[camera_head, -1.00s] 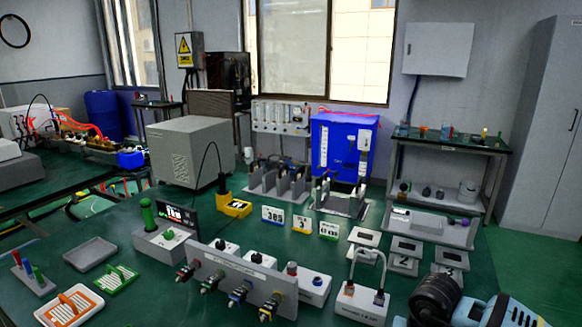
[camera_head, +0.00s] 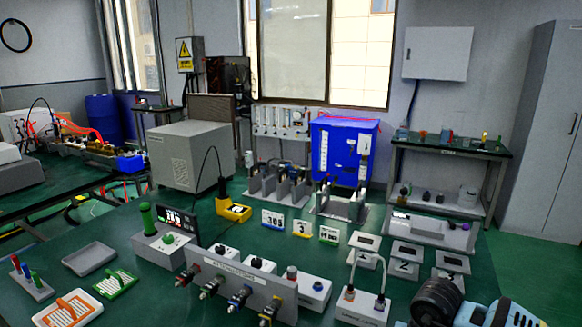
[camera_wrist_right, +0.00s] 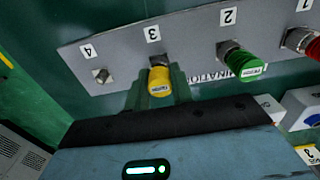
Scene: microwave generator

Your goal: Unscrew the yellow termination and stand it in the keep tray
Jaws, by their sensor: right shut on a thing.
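The yellow termination (camera_wrist_right: 159,82) is on the connector under label 3 of a grey panel (camera_wrist_right: 190,60), in the right wrist view. My right gripper (camera_wrist_right: 160,95) is shut on it; the green finger parts flank its body, and its yellow end faces the camera. Whether the thread is loosened cannot be told. In the head view a shallow, empty grey tray (camera_head: 90,258) lies at the left of the table. Part of my right arm shows at the bottom right of that view, but its gripper does not. My left gripper is in neither view.
In the wrist view a green termination (camera_wrist_right: 240,62) sits under label 2, a red one (camera_wrist_right: 305,42) at the right, and a bare connector (camera_wrist_right: 102,76) under label 4.

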